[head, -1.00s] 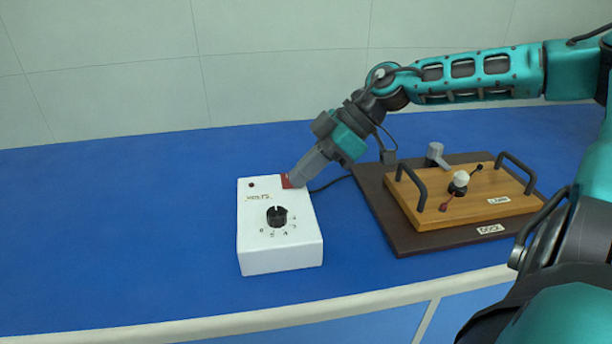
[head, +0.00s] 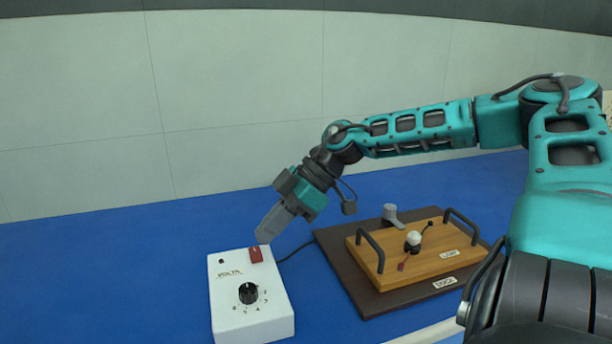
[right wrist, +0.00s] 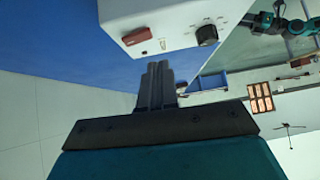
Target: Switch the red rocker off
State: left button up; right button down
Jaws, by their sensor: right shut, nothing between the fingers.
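The red rocker (head: 256,255) sits at the back right corner of the top of a white supply box (head: 252,322). In the right wrist view the rocker (right wrist: 136,36) shows on the box (right wrist: 165,12), just beyond the fingertips. My right gripper (head: 265,238) is shut and empty, with its tips just above and behind the rocker; a small gap seems to show between them. It also shows in the right wrist view (right wrist: 158,66). My left gripper is not in view.
A black cable (head: 296,250) runs from the box. The blue bench (head: 100,275) is clear on the left.

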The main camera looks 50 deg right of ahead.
jog(key=shift+s+d+r, duration=0.15)
jog(key=shift+s+r, duration=0.05)
jog(key=shift+r, duration=0.35)
pick_arm(q)
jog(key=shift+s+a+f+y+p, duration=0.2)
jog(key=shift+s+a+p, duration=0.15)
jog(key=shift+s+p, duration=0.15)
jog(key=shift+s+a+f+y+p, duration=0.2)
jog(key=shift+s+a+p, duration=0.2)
jog(key=shift+p, duration=0.15)
pick_arm(e)
jog(key=s+v, duration=0.1)
jog(key=v, duration=0.7)
jog(key=shift+s, duration=0.3)
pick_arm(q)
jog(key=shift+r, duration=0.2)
pick_arm(e)
jog(key=shift+d, duration=0.1)
